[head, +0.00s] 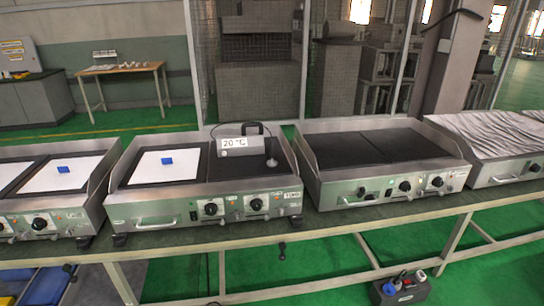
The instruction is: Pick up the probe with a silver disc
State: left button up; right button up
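A small dark upright probe (271,149) stands on the black right-hand plate of the second griddle from the left. Its wider base, at the plate, looks greyish, but it is too small to tell whether it is a silver disc. A grey thermometer box (239,145) with a black handle and a "20 °C" display sits just left of the probe. The griddle (155,210) is a silver unit with knobs on its front. Neither of my grippers is in view.
Several griddles stand in a row on a long bench (345,226). A white sheet with a blue block (167,161) lies on the same griddle's left plate. Another griddle (385,148) stands to the right.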

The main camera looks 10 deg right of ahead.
aim_at(271, 162)
jog(key=i+l+z, duration=0.2)
jog(key=i+z, duration=0.15)
jog(key=i, duration=0.15)
jog(key=i+l+z, duration=0.1)
jog(key=i+z, duration=0.2)
jog(key=i, duration=0.25)
jog(key=i+z, duration=0.35)
jog(key=i, duration=0.15)
